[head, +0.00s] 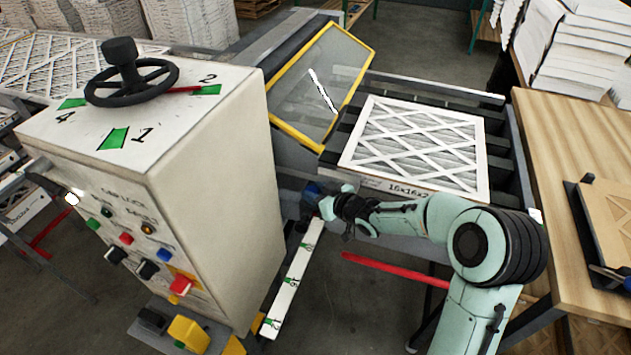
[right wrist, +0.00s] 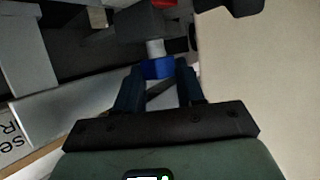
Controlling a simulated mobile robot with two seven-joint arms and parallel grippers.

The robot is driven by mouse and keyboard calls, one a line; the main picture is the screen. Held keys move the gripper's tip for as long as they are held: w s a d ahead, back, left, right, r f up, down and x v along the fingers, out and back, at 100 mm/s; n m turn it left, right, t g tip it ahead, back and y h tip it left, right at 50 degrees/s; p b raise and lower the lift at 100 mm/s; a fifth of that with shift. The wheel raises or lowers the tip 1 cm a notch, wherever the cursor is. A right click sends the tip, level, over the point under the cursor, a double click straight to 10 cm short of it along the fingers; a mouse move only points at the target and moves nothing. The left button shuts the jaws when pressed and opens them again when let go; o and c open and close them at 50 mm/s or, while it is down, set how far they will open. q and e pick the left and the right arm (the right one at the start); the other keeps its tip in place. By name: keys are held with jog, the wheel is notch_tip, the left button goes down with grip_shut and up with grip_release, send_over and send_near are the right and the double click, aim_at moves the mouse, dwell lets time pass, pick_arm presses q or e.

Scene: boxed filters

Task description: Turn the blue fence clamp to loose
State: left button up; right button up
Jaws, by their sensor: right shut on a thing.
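The blue fence clamp (head: 311,191) is a small dark-blue part low beside the machine, left of the boxed-filter bed. My left gripper is not seen.
A white control cabinet (head: 220,160) with a handwheel (head: 131,80) stands left of the clamp. A white marked strip (head: 294,278) runs below. A filter (head: 418,145) lies on the bed above my right arm. A red bar (head: 395,269) and wooden table (head: 575,150) are at right.

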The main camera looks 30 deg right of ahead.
jog(key=shift+d+f, duration=0.15)
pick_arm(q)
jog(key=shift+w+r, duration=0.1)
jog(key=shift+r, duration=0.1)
pick_arm(e)
jog(key=o, duration=0.7)
jog(key=shift+o, duration=0.3)
jog(key=shift+s+r, duration=0.1)
jog(key=shift+r, duration=0.1)
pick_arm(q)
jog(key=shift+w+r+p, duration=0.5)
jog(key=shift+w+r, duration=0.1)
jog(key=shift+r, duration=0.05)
pick_arm(e)
jog(key=v, duration=1.3)
jog(key=shift+s, duration=0.15)
